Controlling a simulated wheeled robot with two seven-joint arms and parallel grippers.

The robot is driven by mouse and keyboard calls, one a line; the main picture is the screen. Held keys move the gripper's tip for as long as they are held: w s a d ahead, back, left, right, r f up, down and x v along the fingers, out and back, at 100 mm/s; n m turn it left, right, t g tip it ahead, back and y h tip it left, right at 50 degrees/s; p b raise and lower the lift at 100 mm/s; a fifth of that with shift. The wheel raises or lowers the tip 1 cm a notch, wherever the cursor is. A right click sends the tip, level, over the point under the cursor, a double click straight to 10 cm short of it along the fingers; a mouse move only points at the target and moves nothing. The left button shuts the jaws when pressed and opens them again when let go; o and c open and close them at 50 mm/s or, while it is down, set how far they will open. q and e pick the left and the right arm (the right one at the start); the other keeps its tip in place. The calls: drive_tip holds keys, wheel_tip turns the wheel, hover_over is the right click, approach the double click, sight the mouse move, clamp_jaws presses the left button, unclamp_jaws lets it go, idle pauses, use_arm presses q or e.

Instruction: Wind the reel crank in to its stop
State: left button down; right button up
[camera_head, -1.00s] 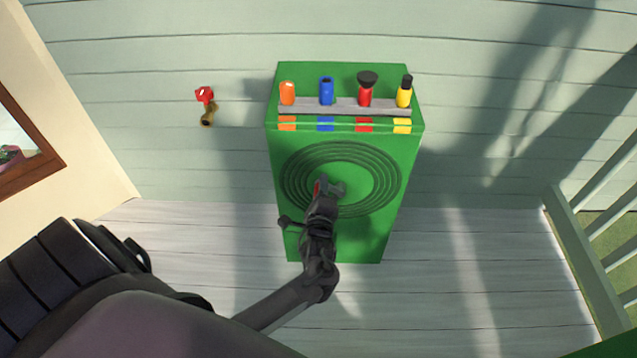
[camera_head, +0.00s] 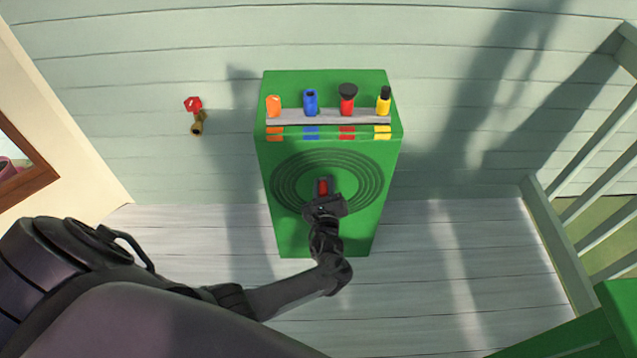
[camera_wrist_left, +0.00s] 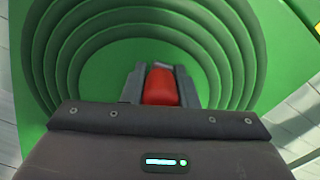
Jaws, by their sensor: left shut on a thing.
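The green hose reel box (camera_head: 290,232) stands against the wall, with a coil of dark green rings (camera_head: 283,183) on its front. My left gripper (camera_head: 323,188) is in front of the coil, a little below its middle. It is shut on the red crank knob (camera_head: 323,186). In the left wrist view the red crank knob (camera_wrist_left: 160,87) sits between the two grey fingers of the left gripper (camera_wrist_left: 160,88). The rest of the crank is hidden behind the gripper. My right gripper is not in view.
Orange, blue (camera_head: 311,102), red and yellow nozzles stand in a grey rack (camera_head: 328,118) on top of the box. A brass tap with a red handle (camera_head: 193,104) is on the wall at left. A railing (camera_head: 560,240) stands at right. The floor (camera_head: 440,270) right of the box is clear.

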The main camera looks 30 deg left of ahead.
use_arm(q)
drive_tip(key=shift+w+d+r+m, duration=0.1)
drive_tip(key=shift+w+d+m, duration=0.4)
drive_tip(key=shift+m, duration=0.5)
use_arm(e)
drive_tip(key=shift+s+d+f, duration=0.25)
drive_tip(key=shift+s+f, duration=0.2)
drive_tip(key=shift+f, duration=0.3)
use_arm(q)
drive_tip(key=shift+s+d, duration=0.1)
drive_tip(key=shift+d, duration=0.05)
drive_tip(key=c, duration=1.1)
unclamp_jaws()
drive_tip(key=shift+c, duration=0.2)
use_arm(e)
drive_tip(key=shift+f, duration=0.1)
use_arm(q)
drive_tip(key=shift+s, duration=0.1)
drive_tip(key=p+v, duration=0.2)
drive_tip(key=v, duration=0.5)
drive_tip(key=shift+s+d, duration=0.2)
drive_tip(key=shift+s, duration=0.1)
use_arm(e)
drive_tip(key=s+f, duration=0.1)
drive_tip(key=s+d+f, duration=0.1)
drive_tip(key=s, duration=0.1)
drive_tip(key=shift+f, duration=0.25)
